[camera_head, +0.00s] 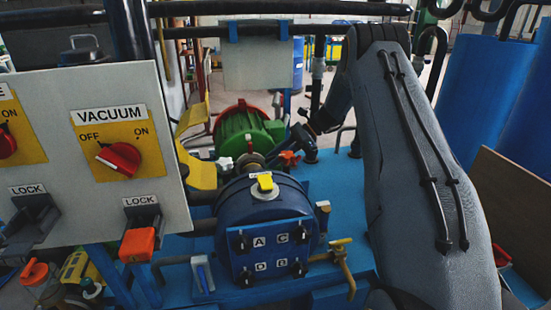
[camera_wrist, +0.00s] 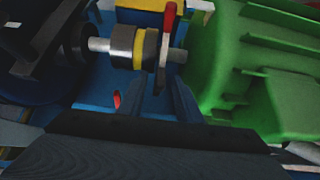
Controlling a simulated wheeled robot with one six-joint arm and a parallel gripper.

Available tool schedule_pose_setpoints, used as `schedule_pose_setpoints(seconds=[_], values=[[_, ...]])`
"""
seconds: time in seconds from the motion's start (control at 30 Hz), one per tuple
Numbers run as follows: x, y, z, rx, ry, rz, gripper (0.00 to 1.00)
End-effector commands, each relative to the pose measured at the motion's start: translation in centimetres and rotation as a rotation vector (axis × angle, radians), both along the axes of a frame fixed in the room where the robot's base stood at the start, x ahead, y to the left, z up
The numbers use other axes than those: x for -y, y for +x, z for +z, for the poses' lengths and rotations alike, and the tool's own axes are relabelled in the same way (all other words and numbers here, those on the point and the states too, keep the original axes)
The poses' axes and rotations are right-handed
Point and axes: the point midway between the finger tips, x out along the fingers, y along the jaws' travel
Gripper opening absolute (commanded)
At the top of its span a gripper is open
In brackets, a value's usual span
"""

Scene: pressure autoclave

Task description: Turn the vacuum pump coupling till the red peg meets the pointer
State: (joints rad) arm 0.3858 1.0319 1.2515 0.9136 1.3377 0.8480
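The pump coupling (camera_wrist: 135,46) is a steel shaft joint with a yellow band, between the dark blue pump and the green motor in the wrist view. In the head view, the coupling (camera_head: 251,160) is small and partly covered. A red-tipped grey piece (camera_wrist: 168,20) stands at its right end; I cannot tell whether it is the peg or the pointer. A small red spot (camera_wrist: 117,99) shows lower left, below the coupling. My gripper (camera_wrist: 168,88) has its fingers apart just below the coupling's right end. Contact with the grey piece is unclear.
The green motor (camera_wrist: 245,75) is close on the right of my gripper. The blue pump (camera_head: 262,212) stands in front of the coupling. Red (camera_head: 289,158) and white (camera_head: 224,163) star-shaped handles are nearby. A VACUUM switch panel (camera_head: 115,160) stands left.

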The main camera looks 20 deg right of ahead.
Motion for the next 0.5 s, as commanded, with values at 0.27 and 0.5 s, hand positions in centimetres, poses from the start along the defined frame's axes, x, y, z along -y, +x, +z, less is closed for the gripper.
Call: schedule_pose_setpoints(seconds=[0.27, 0.5], values=[[2.2, -0.1, 1.6, 0.004, 0.0, -0.003, 0.31], [5.2, -0.5, 3.8, 0.002, 0.0, -0.003, 0.31]])
